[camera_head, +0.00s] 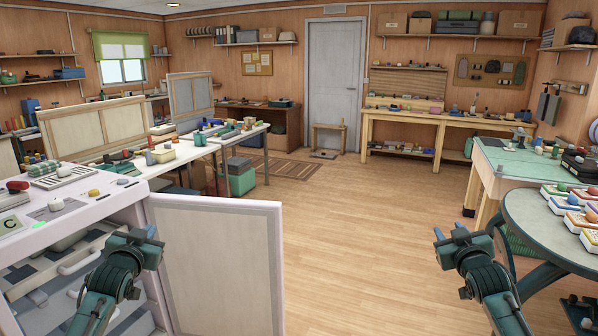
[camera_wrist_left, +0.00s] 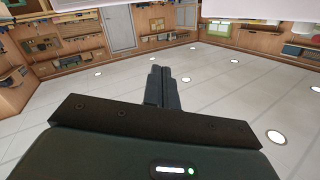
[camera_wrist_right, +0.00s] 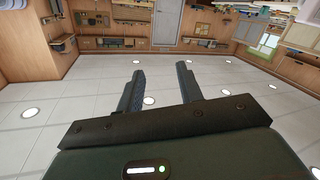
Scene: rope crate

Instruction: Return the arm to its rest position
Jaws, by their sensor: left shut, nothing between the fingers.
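My left gripper (camera_head: 152,232) is at the lower left in the head view, in front of the open cabinet door. In the left wrist view its two fingers (camera_wrist_left: 162,86) are together with nothing between them. My right gripper (camera_head: 461,231) is at the lower right in the head view, over open floor beside the round table. In the right wrist view its fingers (camera_wrist_right: 160,85) stand apart and the gap is empty. Neither gripper touches anything that I can see.
The white cabinet (camera_head: 122,212) at the left has its door (camera_head: 222,262) swung open, with drawers inside. A round green table (camera_head: 535,232) with several small boxes stands at the right. A workbench (camera_head: 505,160) is behind it. The wooden floor (camera_head: 350,240) between is clear.

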